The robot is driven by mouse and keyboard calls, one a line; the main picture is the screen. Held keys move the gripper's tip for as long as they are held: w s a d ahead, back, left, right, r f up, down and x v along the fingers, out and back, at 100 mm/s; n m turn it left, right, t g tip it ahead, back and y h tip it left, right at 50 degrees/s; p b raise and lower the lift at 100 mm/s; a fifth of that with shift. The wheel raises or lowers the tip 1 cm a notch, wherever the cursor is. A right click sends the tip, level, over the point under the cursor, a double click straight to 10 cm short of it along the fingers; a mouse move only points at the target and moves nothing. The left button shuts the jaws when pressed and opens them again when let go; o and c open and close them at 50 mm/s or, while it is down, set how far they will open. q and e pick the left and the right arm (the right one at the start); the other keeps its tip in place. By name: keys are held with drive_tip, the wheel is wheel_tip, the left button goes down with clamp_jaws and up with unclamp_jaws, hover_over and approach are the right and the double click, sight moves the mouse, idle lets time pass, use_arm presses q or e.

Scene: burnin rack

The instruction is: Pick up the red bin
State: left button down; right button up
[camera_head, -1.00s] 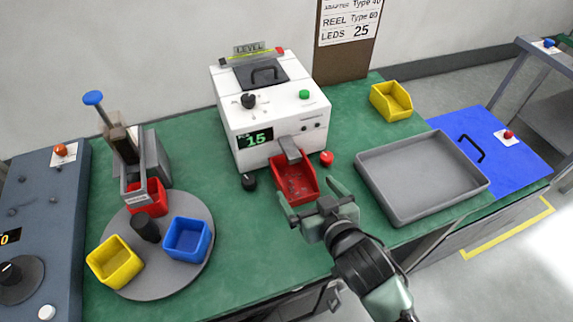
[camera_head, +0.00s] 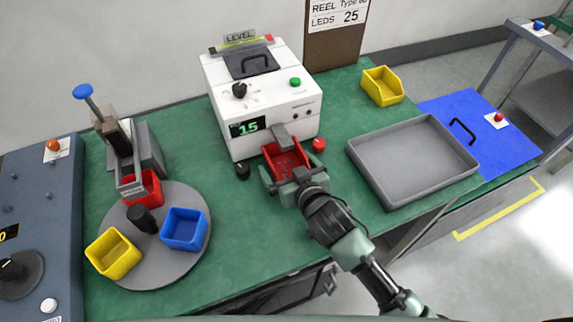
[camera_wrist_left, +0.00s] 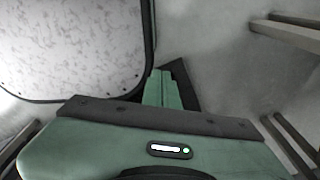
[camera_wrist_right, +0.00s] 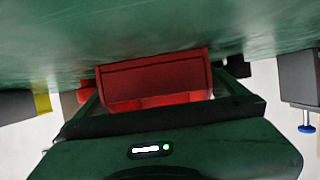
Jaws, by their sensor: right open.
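A red bin (camera_head: 285,155) sits on the green bench under the chute of the white machine. My right gripper (camera_head: 287,170) is at its near end, open, with one finger on each side of the bin. In the right wrist view the red bin (camera_wrist_right: 155,80) lies between the spread fingers; I cannot tell whether they touch it. A second red bin (camera_head: 150,184) stands on the round grey turntable at left, partly hidden by a grey fixture. My left gripper (camera_wrist_left: 165,88) shows only in the left wrist view, its fingers together with nothing between them.
The white machine (camera_head: 262,100) stands right behind the bin, with a red button (camera_head: 319,145) and a black knob (camera_head: 242,170) nearby. A grey tray (camera_head: 412,160) lies to the right. The turntable (camera_head: 160,272) also carries blue and yellow bins. The bench front is clear.

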drive_tip(key=c, duration=1.4)
drive_tip(key=shift+c, duration=0.2)
drive_tip(key=shift+r, duration=0.1)
